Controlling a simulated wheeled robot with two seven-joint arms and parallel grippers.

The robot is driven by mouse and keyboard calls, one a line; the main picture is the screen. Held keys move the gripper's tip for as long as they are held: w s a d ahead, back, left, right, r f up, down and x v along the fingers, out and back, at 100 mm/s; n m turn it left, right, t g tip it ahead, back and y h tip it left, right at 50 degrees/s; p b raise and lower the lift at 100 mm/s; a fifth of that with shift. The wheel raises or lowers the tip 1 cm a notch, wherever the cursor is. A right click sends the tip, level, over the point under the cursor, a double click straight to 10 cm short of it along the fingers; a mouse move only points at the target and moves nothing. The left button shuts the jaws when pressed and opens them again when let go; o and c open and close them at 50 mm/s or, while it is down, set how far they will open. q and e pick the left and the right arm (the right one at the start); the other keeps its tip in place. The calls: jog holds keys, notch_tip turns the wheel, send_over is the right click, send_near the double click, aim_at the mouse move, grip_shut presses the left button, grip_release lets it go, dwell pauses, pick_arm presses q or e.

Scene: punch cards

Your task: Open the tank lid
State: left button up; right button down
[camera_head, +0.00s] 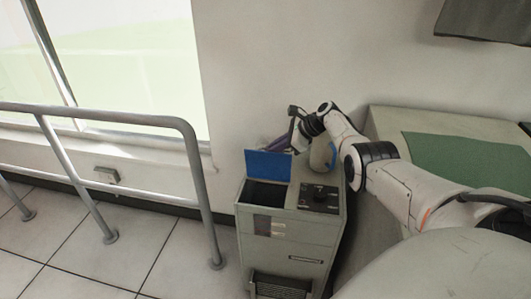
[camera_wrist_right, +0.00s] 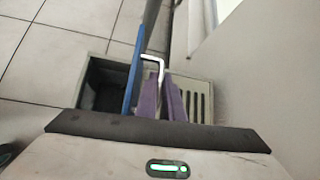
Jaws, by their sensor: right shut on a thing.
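The tank is a grey cabinet (camera_head: 285,238) with a blue lid (camera_head: 268,165) at its top left. The lid stands raised, close to upright, and the dark opening (camera_head: 264,194) shows in front of it. In the right wrist view the lid (camera_wrist_right: 133,75) is nearly edge-on beside the dark opening (camera_wrist_right: 104,88). A white bent handle (camera_wrist_right: 153,59) reaches from the lid to the purple fingers of my right gripper (camera_wrist_right: 166,100). The right gripper (camera_head: 273,146) is behind the lid, shut on the handle; the exact contact is partly hidden. My left gripper is out of view.
A dark panel (camera_head: 319,198) is on the cabinet's top right. A grey metal railing (camera_head: 120,117) stands at left before the window. A desk with a green top (camera_head: 465,156) is at right. The wall is close behind the cabinet.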

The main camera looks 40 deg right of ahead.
jog(key=shift+w+d, duration=0.1)
dwell(0.4)
jog(key=c, duration=2.2)
grip_release()
